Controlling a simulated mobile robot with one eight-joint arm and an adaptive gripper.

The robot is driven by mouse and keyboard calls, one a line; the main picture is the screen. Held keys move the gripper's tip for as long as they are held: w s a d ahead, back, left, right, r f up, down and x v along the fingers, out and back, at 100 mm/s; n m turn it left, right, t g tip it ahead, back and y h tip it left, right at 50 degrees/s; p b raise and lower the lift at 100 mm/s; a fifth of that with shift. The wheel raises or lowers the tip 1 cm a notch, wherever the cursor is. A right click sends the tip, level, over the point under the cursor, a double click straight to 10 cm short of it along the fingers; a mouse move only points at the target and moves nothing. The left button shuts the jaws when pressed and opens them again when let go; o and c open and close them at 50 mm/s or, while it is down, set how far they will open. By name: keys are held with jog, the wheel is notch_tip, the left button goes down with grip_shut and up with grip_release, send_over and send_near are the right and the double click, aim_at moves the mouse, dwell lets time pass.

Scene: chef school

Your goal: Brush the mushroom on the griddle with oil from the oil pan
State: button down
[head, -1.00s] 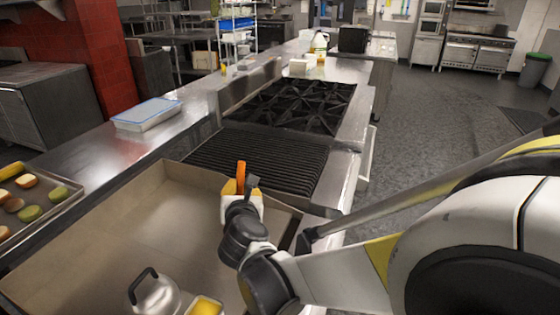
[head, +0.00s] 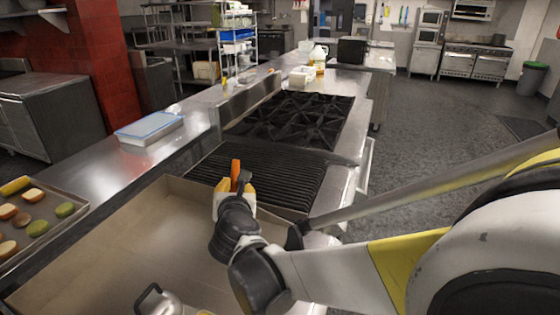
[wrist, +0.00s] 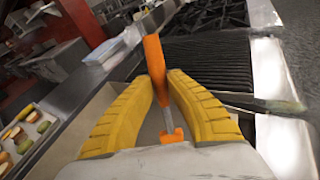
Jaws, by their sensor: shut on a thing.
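My gripper (head: 236,186) is shut on the orange handle of the brush (head: 235,170), which stands up between the yellow fingers. The wrist view also shows the brush (wrist: 155,62) between the fingers of my gripper (wrist: 160,80); its bristles cannot be made out. The gripper is over the right far part of the tan flat griddle (head: 120,250). A sliver of yellow at the bottom edge of the head view may be the oil pan (head: 206,312); the rest is cut off. I see no mushroom on the visible part of the griddle.
A domed metal cover (head: 160,302) with a black handle is at the near edge, partly cut off. A tray (head: 72,228) of vegetable pieces lies at the left. Beyond are a ridged grill (head: 285,182), burners (head: 295,118) and a blue-lidded container (head: 150,128). Open floor lies right.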

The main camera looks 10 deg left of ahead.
jog(key=shift+r+p, duration=0.4)
jog(key=shift+r, duration=0.4)
notch_tip(320, 180, up, 8)
jog(key=p, duration=0.5)
jog(key=shift+p, duration=0.4)
jog(key=shift+w+d+f, duration=0.1)
jog(key=shift+d, duration=0.1)
jog(key=w+d+f+m+h+b, duration=0.1)
jog(key=d+f+m+h, duration=0.15)
jog(key=d, duration=0.85)
jog(key=w+d+f+m+t+h+b, duration=0.15)
jog(key=d+f, duration=0.25)
jog(key=d, duration=0.7)
jog(key=w+d+f+m+h+b, duration=0.1)
jog(key=d+f+m+h+b, duration=0.15)
jog(key=d, duration=0.85)
jog(key=s+d+f+m+h, duration=0.1)
jog(key=s+d+f+h, duration=0.2)
jog(key=d, duration=0.9)
jog(key=shift+s+d+f+m+g+h, duration=0.25)
jog(key=shift+s+m+g+h, duration=0.15)
jog(key=shift+s, duration=0.55)
